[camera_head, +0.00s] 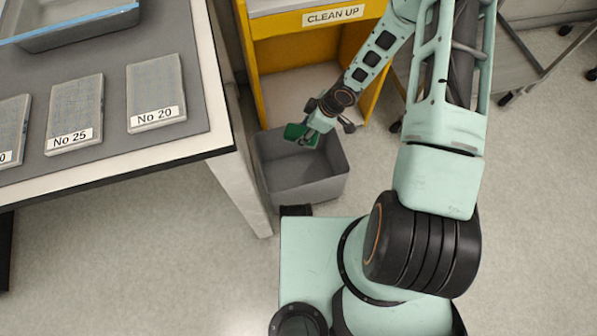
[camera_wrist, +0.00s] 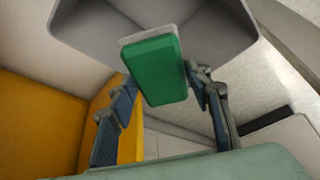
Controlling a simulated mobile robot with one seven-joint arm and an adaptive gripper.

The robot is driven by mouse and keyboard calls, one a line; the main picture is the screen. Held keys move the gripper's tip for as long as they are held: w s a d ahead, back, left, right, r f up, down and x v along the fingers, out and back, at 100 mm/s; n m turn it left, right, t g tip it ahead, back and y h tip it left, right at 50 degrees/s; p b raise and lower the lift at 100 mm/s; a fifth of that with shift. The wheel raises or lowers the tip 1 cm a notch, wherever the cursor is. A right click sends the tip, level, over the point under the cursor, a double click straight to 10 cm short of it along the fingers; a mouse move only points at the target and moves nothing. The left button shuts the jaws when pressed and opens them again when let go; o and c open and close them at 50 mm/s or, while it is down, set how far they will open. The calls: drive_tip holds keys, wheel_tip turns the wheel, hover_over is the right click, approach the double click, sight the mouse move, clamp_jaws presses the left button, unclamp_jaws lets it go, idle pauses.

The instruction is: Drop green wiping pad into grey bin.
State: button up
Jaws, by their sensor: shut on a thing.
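The green wiping pad (camera_head: 300,135) is a small block, green with a pale grey layer on one side. In the wrist view the pad (camera_wrist: 160,72) sits between the two fingers. My gripper (camera_head: 308,130) is shut on it. The grey bin (camera_head: 305,190) is an open-topped box on the floor. In the head view the pad appears over the back part of the bin's opening. The bin (camera_wrist: 215,30) also shows beyond the pad at the top of the wrist view. The exact height of the pad above the rim is hard to tell.
A yellow cabinet (camera_head: 270,55) labelled "CLEAN UP" stands behind the bin. A table (camera_head: 110,170) with several labelled flat plates and a grey tray (camera_head: 80,35) is at the left, its leg beside the bin. My base is in front of the bin.

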drive_tip(key=shift+f+b, duration=1.05)
drive_tip(key=shift+f, duration=0.45)
drive_tip(key=o, duration=1.1)
drive_tip(key=shift+r, duration=0.1)
drive_tip(key=v, duration=1)
drive_tip(key=shift+d, duration=0.15)
drive_tip(key=shift+v, duration=0.9)
drive_tip(key=shift+s, duration=0.1)
